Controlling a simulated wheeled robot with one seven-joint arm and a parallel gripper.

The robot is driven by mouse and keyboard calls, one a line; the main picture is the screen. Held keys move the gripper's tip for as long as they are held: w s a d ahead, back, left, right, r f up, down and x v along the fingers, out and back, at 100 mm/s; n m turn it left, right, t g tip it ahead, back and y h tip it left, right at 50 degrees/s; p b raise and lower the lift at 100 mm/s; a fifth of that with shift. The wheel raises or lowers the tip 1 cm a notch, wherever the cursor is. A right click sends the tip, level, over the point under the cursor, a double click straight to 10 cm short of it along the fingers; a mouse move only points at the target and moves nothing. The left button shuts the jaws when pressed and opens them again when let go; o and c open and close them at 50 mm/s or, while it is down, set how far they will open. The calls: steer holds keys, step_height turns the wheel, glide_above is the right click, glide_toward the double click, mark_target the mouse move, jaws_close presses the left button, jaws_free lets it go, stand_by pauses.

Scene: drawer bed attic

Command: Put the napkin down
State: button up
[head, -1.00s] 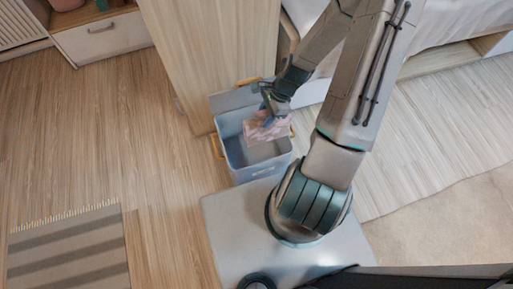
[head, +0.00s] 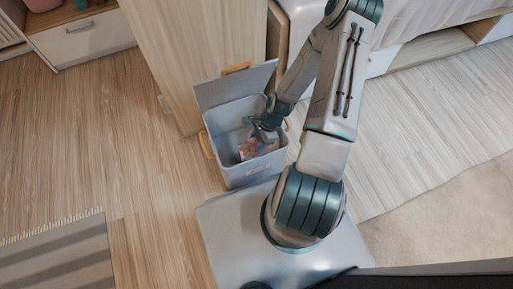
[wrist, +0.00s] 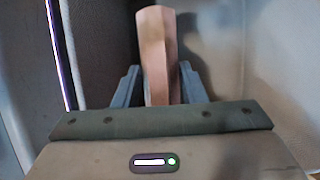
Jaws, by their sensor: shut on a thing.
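The pink napkin (head: 252,149) is inside the grey open bin (head: 239,176), low between its walls. My gripper (head: 262,134) reaches down into the bin and is shut on the napkin. In the wrist view the napkin (wrist: 156,55) stands upright between the two blue-grey fingers (wrist: 158,88), with the bin's grey inner walls around it. Whether the napkin touches the bin's floor cannot be told.
The bin's lid (head: 232,84) stands open at its back, against a wooden cabinet (head: 190,45). A bed (head: 425,20) is at the upper right. A striped rug (head: 60,255) lies at the lower left. The wooden floor at left is clear.

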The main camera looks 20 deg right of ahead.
steer(key=shift+f+b, duration=0.8)
steer(key=shift+f, duration=1.2)
steer(key=shift+f, duration=0.2)
steer(key=o, duration=1.2)
steer(key=shift+o, duration=0.2)
steer(key=shift+r, duration=0.2)
